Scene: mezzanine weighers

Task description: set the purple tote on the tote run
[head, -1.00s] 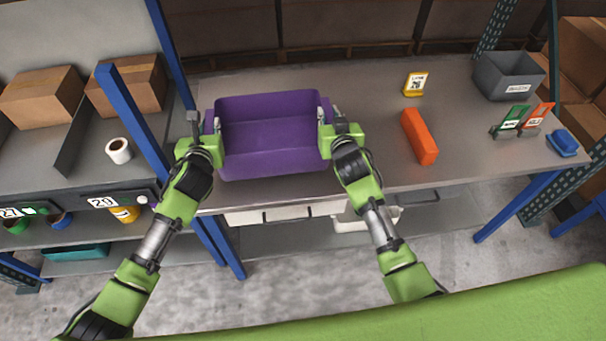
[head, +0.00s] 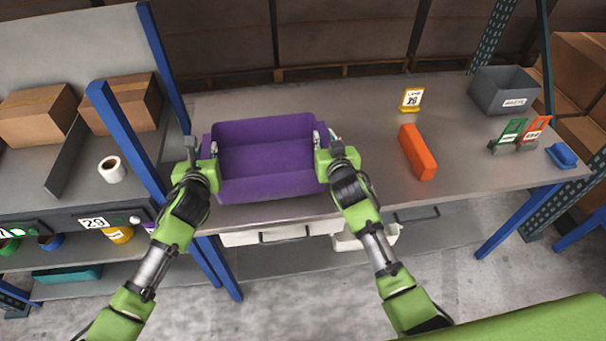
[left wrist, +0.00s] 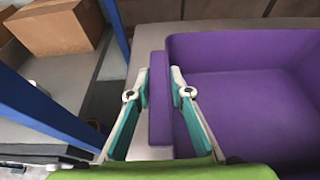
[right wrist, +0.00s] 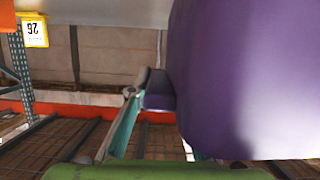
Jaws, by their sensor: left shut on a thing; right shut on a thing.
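The purple tote (head: 265,187) is empty and upright over the left part of the grey worktable (head: 375,115). I cannot tell whether its base touches the top. My left gripper (head: 203,151) is shut on its left rim; the left wrist view shows one finger either side of the tote's side flange (left wrist: 160,110). My right gripper (head: 326,141) is shut on the right rim. In the right wrist view the tote wall (right wrist: 245,80) fills the right side and hides part of the fingers. I cannot tell which surface is the tote run.
A blue post (head: 128,140) stands left of the tote, with cardboard boxes (head: 37,115) and a white roll (head: 112,169) beyond it. On the worktable, right of the tote, are an orange block (head: 417,152), a yellow sign (head: 411,99) and a grey bin (head: 503,90). Bare tabletop lies between.

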